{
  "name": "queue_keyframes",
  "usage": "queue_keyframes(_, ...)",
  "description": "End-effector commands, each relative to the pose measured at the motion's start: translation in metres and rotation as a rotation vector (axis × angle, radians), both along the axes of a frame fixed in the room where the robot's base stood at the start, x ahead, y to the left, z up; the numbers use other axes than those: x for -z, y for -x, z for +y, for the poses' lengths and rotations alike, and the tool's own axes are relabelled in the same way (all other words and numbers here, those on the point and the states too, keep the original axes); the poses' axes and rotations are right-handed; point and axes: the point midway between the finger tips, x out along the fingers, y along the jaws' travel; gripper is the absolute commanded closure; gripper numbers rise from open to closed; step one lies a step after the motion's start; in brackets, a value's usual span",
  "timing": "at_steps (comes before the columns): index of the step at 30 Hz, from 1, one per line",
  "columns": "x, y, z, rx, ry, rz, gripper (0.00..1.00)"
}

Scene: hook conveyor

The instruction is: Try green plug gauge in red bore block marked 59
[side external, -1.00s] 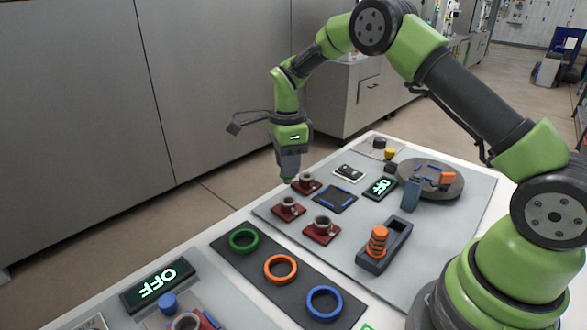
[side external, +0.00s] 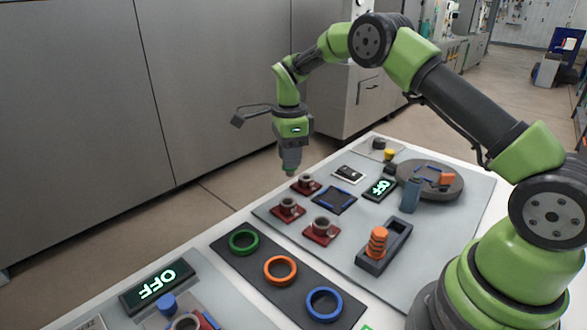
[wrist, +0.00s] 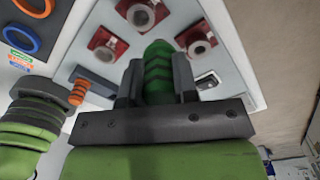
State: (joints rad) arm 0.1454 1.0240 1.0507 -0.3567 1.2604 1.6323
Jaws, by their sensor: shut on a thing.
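My gripper (wrist: 157,78) is shut on the green plug gauge (wrist: 157,66), a ribbed piece with a rounded end, in the wrist view. In the side view my gripper (side external: 290,168) points down, above the far left edge of the grey mat. Three red bore blocks with grey rings stand on the mat: a far one (side external: 300,190), a middle one (side external: 278,214) and a near one (side external: 312,236). They also show in the wrist view (wrist: 118,54). The gauge appears held above and apart from the blocks. No number on any block is legible.
An orange ribbed plug (side external: 377,241) stands in a dark tray (side external: 400,238). Green, orange and blue rings lie on a dark strip (side external: 256,262) in front.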

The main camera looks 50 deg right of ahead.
Motion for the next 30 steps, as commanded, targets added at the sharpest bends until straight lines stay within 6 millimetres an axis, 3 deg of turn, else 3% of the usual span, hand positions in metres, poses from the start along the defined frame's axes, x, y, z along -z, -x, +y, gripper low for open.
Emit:
queue_keyframes(6, -0.009, -0.016, -0.043, 0.087, 0.004, 0.0, 0.97)
queue_keyframes(12, -0.016, -0.019, -0.07, 0.152, -0.002, -0.002, 0.97)
queue_keyframes(20, -0.014, -0.018, -0.079, 0.178, -0.006, -0.004, 0.97)
queue_keyframes(30, 0.021, -0.018, -0.079, 0.177, -0.006, -0.004, 0.97)
